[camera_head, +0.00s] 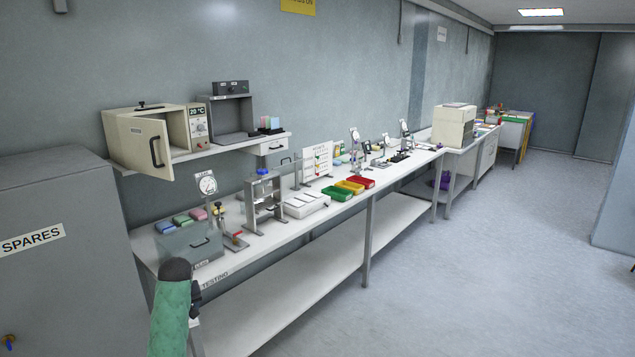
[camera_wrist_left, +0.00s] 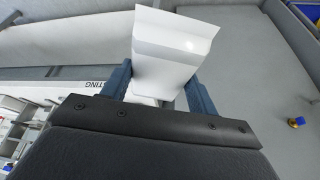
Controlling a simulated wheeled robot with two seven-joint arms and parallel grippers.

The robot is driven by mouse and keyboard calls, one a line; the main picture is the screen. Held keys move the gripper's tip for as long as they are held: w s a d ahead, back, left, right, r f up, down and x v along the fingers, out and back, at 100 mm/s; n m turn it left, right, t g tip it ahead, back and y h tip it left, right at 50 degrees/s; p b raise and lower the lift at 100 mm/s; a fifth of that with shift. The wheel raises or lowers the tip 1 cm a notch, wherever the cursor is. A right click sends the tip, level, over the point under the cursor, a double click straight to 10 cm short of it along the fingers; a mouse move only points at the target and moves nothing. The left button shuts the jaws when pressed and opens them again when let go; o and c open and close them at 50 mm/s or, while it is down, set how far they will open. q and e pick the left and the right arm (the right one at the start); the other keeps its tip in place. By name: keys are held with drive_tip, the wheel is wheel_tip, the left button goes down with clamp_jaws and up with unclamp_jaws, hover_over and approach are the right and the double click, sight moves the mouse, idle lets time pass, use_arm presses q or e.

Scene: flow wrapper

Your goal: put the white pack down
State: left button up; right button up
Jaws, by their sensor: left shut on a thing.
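The white pack (camera_wrist_left: 172,45) is a glossy white packet with a flared end, seen in the left wrist view. My left gripper (camera_wrist_left: 163,82) is shut on it, with one blue-grey finger on each side. The pack is in the air near the front edge of the bench, by the TESTING label. In the head view my left gripper (camera_head: 195,298) is at the bench's near left corner, mostly hidden by my green forearm, and a small white patch shows below it. My right gripper is not in view.
A grey SPARES cabinet (camera_head: 55,270) stands at left. The lower shelf (camera_head: 300,290) and floor look clear.

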use_arm(q)
drive_tip(key=s+d+r+m+h, duration=0.1)
drive_tip(key=s+d+m, duration=0.5)
drive_tip(key=s+d, duration=1.3)
drive_tip(key=s+h, duration=0.1)
drive_tip(key=s, duration=0.2)
drive_tip(key=shift+s+d+t, duration=0.15)
drive_tip(key=shift+s+t, duration=0.25)
